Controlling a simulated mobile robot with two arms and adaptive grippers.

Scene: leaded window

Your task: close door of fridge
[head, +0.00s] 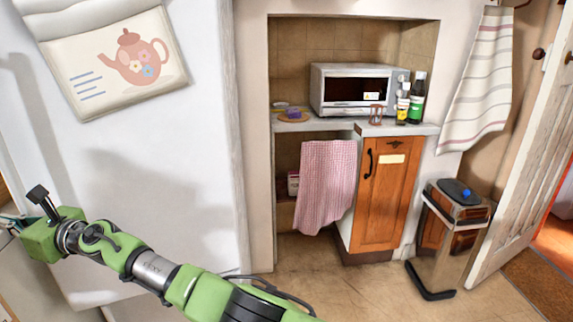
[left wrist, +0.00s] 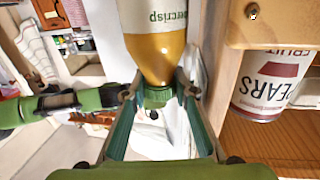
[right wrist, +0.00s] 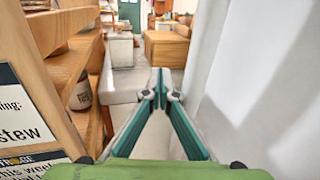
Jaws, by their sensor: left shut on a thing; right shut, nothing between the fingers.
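A tall white panel (head: 150,180) fills the left of the head view and looks like part of the fridge. A teapot-print cloth or picture (head: 125,60) is on its upper part. I cannot tell whether it is the door, or how far the door is open. My right arm crosses in front of it, its gripper (head: 8,225) at the left edge. In the right wrist view this gripper (right wrist: 160,92) is shut and empty, beside a white surface (right wrist: 270,90). My left gripper (left wrist: 160,92) is shut on a green-capped bottle (left wrist: 165,55) of amber liquid, near the cap.
A wooden shelf (left wrist: 300,128) with a PEARS tin (left wrist: 268,85) is right of the bottle. Wooden shelves (right wrist: 75,60) stand left of my right gripper. A microwave (head: 355,88), a wooden cupboard (head: 380,195) and a bin (head: 455,225) stand further off. The floor (head: 320,255) is clear before the cupboard.

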